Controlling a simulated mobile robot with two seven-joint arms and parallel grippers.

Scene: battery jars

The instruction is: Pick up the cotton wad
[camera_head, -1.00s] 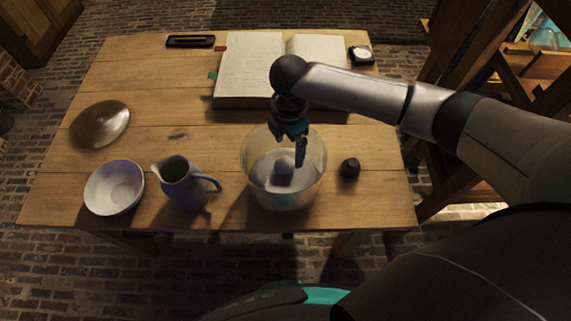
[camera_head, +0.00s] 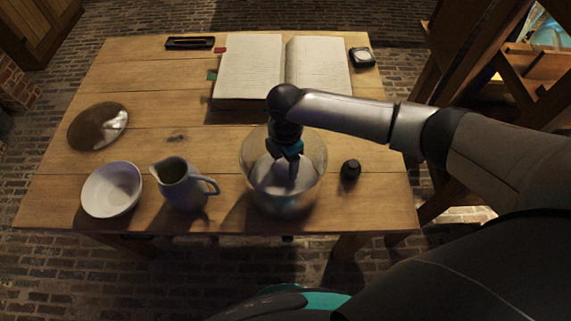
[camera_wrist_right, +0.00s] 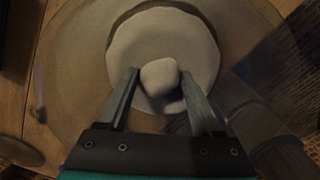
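The cotton wad (camera_wrist_right: 160,77) is a small pale lump in the right wrist view, on or above a pale round surface (camera_wrist_right: 135,42) inside a wide clear glass jar (camera_head: 252,187). The jar stands near the front edge of the table. My right gripper (camera_head: 292,183) points down into the jar from above. In the right wrist view its two fingers (camera_wrist_right: 161,80) are apart, one on each side of the wad, with small gaps seeming to show. In the head view the gripper hides the wad. My left gripper is not in view.
A grey pitcher (camera_head: 182,188) and a white bowl (camera_head: 111,190) stand left of the jar. A small black object (camera_head: 350,170) is to its right. An open book (camera_head: 250,70) lies behind. A brown dish (camera_head: 98,127) is at far left on the wooden table (camera_head: 150,80).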

